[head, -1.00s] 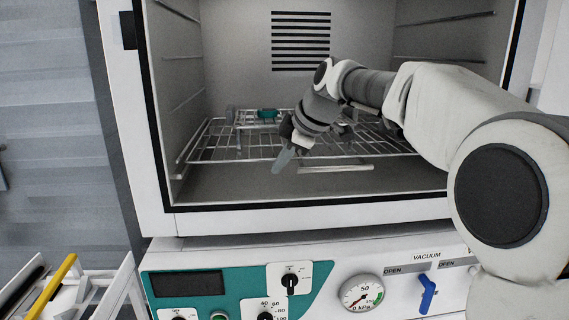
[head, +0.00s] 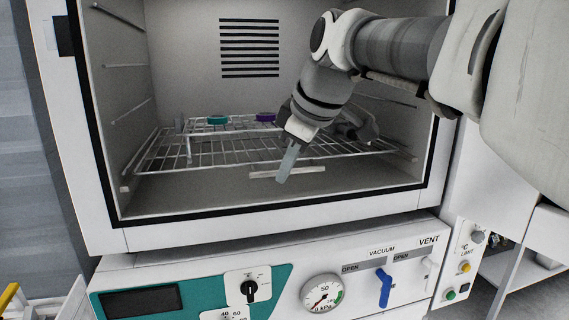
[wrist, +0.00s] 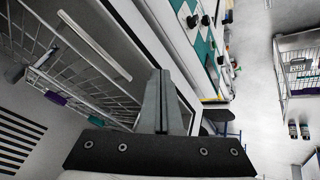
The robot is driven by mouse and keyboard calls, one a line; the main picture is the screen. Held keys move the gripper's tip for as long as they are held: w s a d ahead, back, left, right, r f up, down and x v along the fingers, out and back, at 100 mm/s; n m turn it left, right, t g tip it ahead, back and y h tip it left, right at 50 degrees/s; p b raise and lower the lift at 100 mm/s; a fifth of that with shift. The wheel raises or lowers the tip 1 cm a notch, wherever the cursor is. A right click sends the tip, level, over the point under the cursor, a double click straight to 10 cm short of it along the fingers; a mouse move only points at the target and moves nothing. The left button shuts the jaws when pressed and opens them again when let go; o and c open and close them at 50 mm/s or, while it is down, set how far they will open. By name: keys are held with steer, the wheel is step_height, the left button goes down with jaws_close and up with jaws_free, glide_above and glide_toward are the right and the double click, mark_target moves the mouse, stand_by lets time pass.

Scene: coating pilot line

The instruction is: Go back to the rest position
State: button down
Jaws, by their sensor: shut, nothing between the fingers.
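My gripper (head: 287,164) is shut and empty. In the head view it hangs at the mouth of the open vacuum oven (head: 112,232), in front of the wire shelf (head: 236,147), fingers pointing down. In the wrist view the closed fingers (wrist: 166,100) stand upright in the middle, beside the oven's front frame. My arm enters from the upper right and hides the right part of the oven chamber.
A teal object (head: 217,120) and a purple object (head: 265,117) sit on the wire shelf. Below is the control panel with a pressure gauge (head: 322,294) and a blue valve handle (head: 384,287). In the wrist view, open floor (wrist: 256,70) and a wire cart (wrist: 300,62) lie to the right.

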steer(key=s+d+f+m+h, duration=0.1)
steer(key=s+d+f+m, duration=0.6)
steer(key=s, duration=0.3)
steer(key=s+d+f+m+h, duration=0.2)
steer(key=s+d+f+m, duration=0.4)
steer(key=s+f, duration=0.4)
steer(key=shift+s+d+f+m+t+h, duration=0.15)
steer(key=shift+s+d+m+t+h, duration=0.2)
steer(key=shift+d, duration=0.5)
steer(key=shift+d, duration=0.1)
